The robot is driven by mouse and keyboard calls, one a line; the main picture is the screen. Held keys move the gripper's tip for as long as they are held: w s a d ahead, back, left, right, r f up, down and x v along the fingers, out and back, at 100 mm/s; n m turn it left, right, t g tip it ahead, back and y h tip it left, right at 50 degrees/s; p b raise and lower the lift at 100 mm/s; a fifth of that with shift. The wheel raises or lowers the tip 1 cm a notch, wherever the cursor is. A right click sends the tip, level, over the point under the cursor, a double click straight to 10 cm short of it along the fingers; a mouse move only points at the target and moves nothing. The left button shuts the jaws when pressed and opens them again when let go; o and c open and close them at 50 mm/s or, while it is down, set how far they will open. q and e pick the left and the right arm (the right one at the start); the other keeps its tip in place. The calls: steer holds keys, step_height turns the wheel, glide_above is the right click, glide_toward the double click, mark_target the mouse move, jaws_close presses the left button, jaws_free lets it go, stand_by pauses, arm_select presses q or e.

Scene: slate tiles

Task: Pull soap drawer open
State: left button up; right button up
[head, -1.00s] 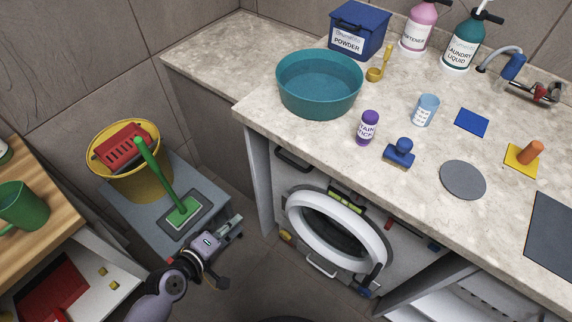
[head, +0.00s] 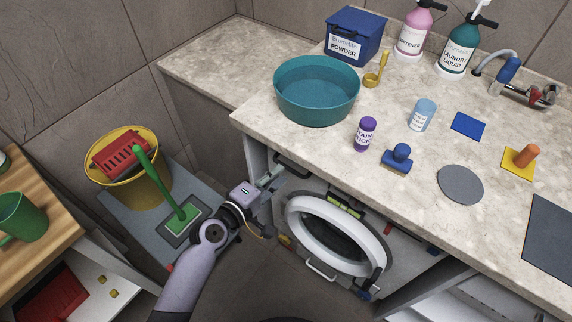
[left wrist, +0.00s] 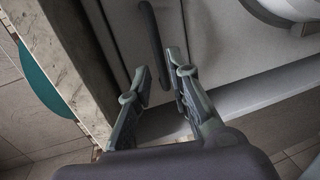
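The soap drawer is at the upper left of the washing machine's front, under the counter. Its dark bar handle (head: 290,165) shows just beyond my left gripper (head: 272,177) in the head view. In the left wrist view, the handle (left wrist: 152,38) runs down the pale drawer front, and its lower end reaches toward the gap between the fingers of my left gripper (left wrist: 158,66). The fingers are apart, one on each side of that end; I cannot tell whether they touch it. My right gripper is not in view.
The stone counter (head: 245,120) overhangs close beside the gripper, with a teal basin (head: 316,92) on it. The round washer door (head: 337,232) is just right of the drawer. A grey stand with a yellow bucket (head: 130,190) and green-handled tool (head: 160,185) is left.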

mark_target(286, 166)
arm_select(q)
steer(key=x, duration=0.5)
jaws_close()
stand_by(0.7)
